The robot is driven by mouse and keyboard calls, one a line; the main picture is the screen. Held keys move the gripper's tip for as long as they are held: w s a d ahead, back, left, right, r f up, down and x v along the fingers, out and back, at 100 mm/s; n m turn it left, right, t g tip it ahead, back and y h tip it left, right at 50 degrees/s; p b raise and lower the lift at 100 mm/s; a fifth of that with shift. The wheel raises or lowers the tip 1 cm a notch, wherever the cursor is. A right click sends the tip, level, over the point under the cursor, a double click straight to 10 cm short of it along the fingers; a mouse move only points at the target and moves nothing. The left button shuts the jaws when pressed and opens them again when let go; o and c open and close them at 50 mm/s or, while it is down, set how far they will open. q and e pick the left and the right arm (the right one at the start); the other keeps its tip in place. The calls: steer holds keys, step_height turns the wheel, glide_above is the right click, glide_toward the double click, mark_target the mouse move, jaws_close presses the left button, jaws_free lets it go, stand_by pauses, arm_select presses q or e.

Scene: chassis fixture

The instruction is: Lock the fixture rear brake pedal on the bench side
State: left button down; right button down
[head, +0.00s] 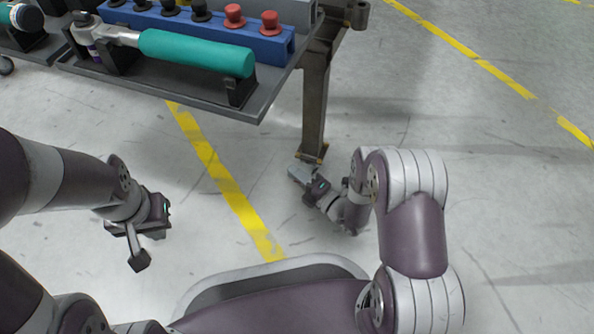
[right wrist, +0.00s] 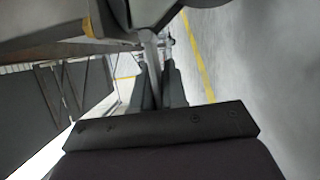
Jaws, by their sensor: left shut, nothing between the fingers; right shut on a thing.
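A brown fixture leg (head: 315,105) comes down from behind the bench to a yellow-edged foot near the floor. My right gripper (head: 299,174) is low beside this foot. In the right wrist view its two dark fingers (right wrist: 160,88) are shut on a slim grey bar, which looks like the brake pedal (right wrist: 150,50). The pedal's far end and its lock position cannot be made out. My left gripper (head: 139,260) is shut and empty, pointing down over open floor at the left, well away from the fixture.
A dark bench shelf (head: 255,105) at the upper left carries a teal-handled tool (head: 195,53) and a blue rack (head: 275,46) with red and black knobs. Yellow floor lines (head: 220,180) cross the grey floor. Floor on the right is clear.

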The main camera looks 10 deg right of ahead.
steer(key=shift+f+n, duration=0.25)
steer(key=shift+n, duration=0.35)
steer(key=c, duration=1.3)
jaws_free()
steer(key=shift+o, duration=0.2)
steer(key=shift+s+d+r+t+p, duration=0.1)
steer(key=shift+s+d+t+p, duration=0.1)
steer(key=shift+s+t+p, duration=0.1)
steer(key=p+v, duration=0.5)
steer(key=v, duration=0.6)
steer(key=shift+s+d, duration=0.1)
steer(key=shift+d, duration=0.05)
steer(key=shift+s+d+p, duration=0.15)
steer(key=shift+s+p, duration=0.15)
